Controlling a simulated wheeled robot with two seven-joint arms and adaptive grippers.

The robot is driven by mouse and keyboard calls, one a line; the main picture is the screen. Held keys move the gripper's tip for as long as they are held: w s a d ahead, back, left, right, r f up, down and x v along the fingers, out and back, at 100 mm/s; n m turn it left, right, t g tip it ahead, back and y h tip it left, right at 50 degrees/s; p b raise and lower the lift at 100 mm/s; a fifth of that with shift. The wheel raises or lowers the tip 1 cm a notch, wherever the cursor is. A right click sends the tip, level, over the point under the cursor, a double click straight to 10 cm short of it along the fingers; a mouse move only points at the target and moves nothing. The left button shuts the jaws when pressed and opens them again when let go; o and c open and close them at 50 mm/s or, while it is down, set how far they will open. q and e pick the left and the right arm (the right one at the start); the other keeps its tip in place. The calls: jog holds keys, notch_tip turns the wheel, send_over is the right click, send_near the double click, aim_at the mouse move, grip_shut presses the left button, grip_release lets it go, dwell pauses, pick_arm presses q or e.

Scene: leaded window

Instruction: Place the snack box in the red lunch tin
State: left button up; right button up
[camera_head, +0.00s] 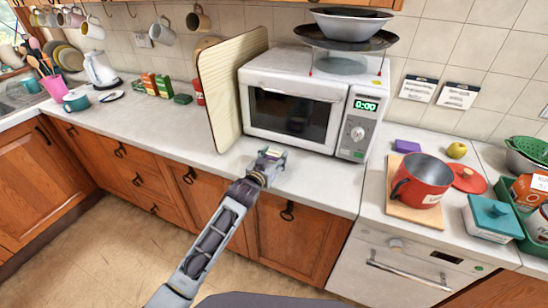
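My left gripper (271,156) is over the counter edge in front of the microwave. It is small and seen from behind, so I cannot tell whether its fingers are open or shut. My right gripper is not in view. I cannot surely pick out the snack box; small cartons, one red (149,83) and one green (164,86), stand at the back left counter, far from the gripper.
A microwave (293,112) carries a rack with a pan. An upright ribbed board (228,88) stands left of it and hides counter behind. A teal-lidded box (492,217) and a green crate (528,240) are far right. The left counter front is clear.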

pick_arm(q)
jog(key=shift+o, duration=0.6)
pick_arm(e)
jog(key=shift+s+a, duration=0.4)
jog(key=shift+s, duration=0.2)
